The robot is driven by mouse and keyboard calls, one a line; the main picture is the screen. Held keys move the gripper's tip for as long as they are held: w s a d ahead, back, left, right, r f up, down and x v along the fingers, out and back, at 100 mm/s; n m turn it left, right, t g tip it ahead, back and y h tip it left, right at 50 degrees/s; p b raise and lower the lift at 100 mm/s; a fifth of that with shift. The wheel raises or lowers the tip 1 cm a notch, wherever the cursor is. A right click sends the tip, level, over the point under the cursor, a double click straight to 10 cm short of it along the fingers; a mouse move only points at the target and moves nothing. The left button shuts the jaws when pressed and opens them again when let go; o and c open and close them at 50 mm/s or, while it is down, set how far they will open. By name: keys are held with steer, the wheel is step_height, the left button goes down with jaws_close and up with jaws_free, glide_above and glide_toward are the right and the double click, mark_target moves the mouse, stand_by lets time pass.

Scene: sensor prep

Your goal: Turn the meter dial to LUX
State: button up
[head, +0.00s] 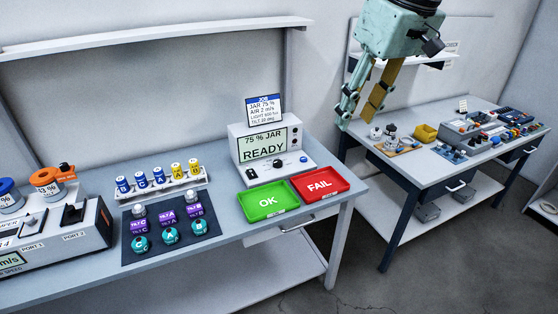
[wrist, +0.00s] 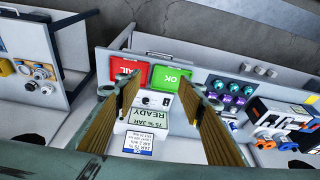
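The meter (head: 240,149) is a white box on the left bench, with a screen reading "75 % JAR READY". Its sloped front has a black dial (head: 251,174), a smaller dark control and a blue one. The dial's setting and markings are too small to read. In the wrist view the meter (wrist: 150,129) appears upside down between my fingers. My gripper (head: 358,112) is high up, right of the meter and well apart from it. Its two tan-padded fingers are spread and empty, also in the wrist view (wrist: 160,88).
A green OK tray (head: 248,213) and a red FAIL tray (head: 301,194) lie before the meter. A sign stands on top of it. A dark mat (head: 153,254) with jars and a vial rack (head: 148,194) are to its left. A cluttered second bench (head: 424,172) stands right.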

steer(key=w+a+f+n, duration=0.1)
steer(key=w+a+f, duration=0.1)
steer(key=w, duration=0.3)
steer(key=w+a+f+n, duration=0.1)
steer(key=w+f, duration=0.1)
steer(key=w, duration=0.4)
steer(key=n+g+y+p, duration=0.1)
steer(key=n+g+y, duration=0.1)
steer(key=n, duration=0.4)
glide_above(278, 161)
steer(key=s+d, duration=0.2)
steer(key=d, duration=0.4)
step_height(278, 161, down, 24)
steer(key=shift+w+a+f, duration=0.1)
steer(key=shift+a+f, duration=0.1)
steer(key=shift+a, duration=0.05)
steer(key=shift+f, duration=0.15)
steer(key=shift+t, duration=0.3)
steer(key=shift+a+b+x, duration=0.15)
steer(key=shift+b+x, duration=0.05)
steer(key=shift+x, duration=3.15)
steer(key=shift+a+b+x, duration=0.1)
steer(key=shift+b+x, duration=0.05)
steer(key=shift+x, duration=3.25)
steer(key=c, duration=0.8)
